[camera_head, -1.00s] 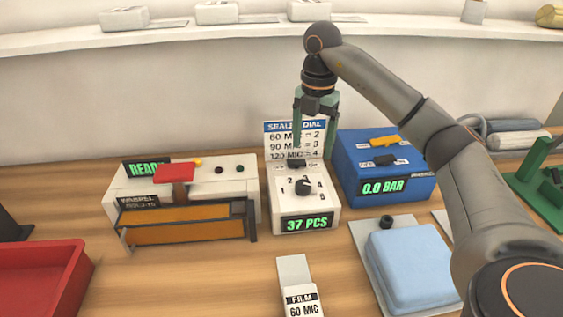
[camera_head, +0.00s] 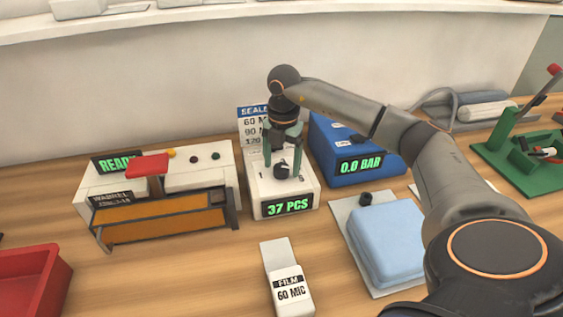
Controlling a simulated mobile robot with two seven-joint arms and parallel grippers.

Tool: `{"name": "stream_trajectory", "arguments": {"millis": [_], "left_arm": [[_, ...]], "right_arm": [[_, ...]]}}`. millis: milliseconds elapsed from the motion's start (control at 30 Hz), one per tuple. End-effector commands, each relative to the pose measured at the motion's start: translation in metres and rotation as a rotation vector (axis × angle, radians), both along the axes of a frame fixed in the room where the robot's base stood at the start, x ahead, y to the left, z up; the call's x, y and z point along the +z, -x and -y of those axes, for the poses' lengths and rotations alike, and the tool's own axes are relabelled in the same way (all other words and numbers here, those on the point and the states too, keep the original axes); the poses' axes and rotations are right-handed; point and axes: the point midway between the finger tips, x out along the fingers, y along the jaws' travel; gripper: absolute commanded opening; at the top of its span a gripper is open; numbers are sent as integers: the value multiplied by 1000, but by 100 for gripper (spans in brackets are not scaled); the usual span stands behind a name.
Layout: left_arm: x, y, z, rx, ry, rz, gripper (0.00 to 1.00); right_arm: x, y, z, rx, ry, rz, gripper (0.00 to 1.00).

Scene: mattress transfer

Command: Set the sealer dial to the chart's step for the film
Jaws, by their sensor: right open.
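The sealer dial (camera_head: 282,171) is a small black knob on top of a white box (camera_head: 258,197) whose display reads 37 PCS. My right gripper (camera_head: 282,168) is open and pointing down, its green fingers on either side of the knob; I cannot tell whether they touch it. The knob's setting and the numbers around it are mostly hidden. The chart (camera_head: 249,123) stands behind, largely covered by the gripper; its 60, 90 and 120 rows show in part. The film card (camera_head: 290,287) in front reads FILM 60 MIC. My left gripper is not in view.
The sealer (camera_head: 160,215), with a red handle and READY display, stands left of the dial box. A blue box (camera_head: 385,174) reading 0.0 BAR stands close on the right. A light blue pad (camera_head: 387,240) lies front right, a red tray (camera_head: 30,285) front left.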

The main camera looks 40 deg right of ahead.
Motion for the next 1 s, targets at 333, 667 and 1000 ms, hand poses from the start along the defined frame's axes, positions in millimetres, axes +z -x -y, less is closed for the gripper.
{"name": "stream_trajectory", "arguments": {"millis": [333, 667, 1000], "left_arm": [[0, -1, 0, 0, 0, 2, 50], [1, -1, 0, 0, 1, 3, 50], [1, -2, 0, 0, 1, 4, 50]], "right_arm": [[-3, 0, 0, 0, 0, 1, 79], [-3, 0, 0, 1, 0, 1, 42], [-3, 0, 0, 0, -1, 0, 4]]}}
